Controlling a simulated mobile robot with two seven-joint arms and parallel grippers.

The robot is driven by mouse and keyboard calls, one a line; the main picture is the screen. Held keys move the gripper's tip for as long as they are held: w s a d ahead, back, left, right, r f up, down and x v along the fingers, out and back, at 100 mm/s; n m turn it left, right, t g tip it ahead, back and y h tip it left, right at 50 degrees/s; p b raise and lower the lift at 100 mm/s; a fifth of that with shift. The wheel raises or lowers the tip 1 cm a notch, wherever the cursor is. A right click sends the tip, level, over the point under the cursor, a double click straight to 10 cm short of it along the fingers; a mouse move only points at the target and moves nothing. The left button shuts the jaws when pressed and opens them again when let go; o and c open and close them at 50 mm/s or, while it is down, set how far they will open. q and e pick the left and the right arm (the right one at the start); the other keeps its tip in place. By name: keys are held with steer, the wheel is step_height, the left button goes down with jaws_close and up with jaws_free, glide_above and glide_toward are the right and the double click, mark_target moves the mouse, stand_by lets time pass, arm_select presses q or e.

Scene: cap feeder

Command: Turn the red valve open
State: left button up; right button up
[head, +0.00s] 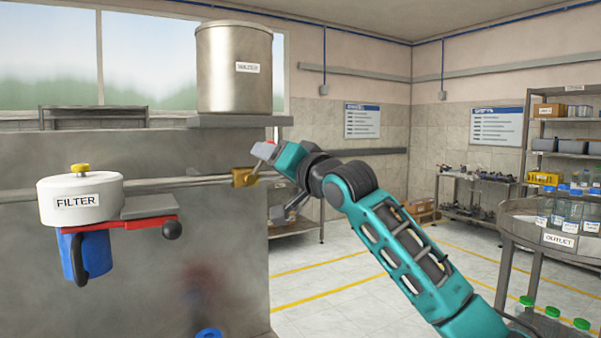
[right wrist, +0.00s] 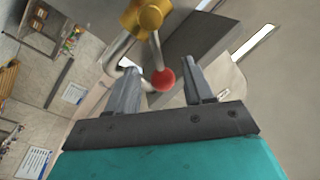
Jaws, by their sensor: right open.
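The valve has a brass body (right wrist: 142,18) and a thin metal lever with a red ball (right wrist: 163,80) at its end, seen in the right wrist view. My right gripper (right wrist: 151,72) is open, with the red ball between its two fingers. A gap shows on each side, so the fingers look apart from it. In the head view the brass body (head: 243,177) sits on a pipe along the grey wall, and my right gripper (head: 262,152) is just above and to its right. The ball is mostly hidden there. My left gripper is out of view.
A white filter (head: 80,199) with a red bar (head: 130,223) and blue jug (head: 85,256) stands left of the valve. A steel tank (head: 234,70) sits on a shelf above. An outlet table (head: 520,228) with bottles is at the right. Open floor lies between.

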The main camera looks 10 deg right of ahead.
steer(key=b+v, duration=0.1)
steer(key=v, duration=0.8)
steer(key=shift+s+d, duration=0.15)
steer(key=shift+s, duration=0.15)
steer(key=shift+c, duration=0.3)
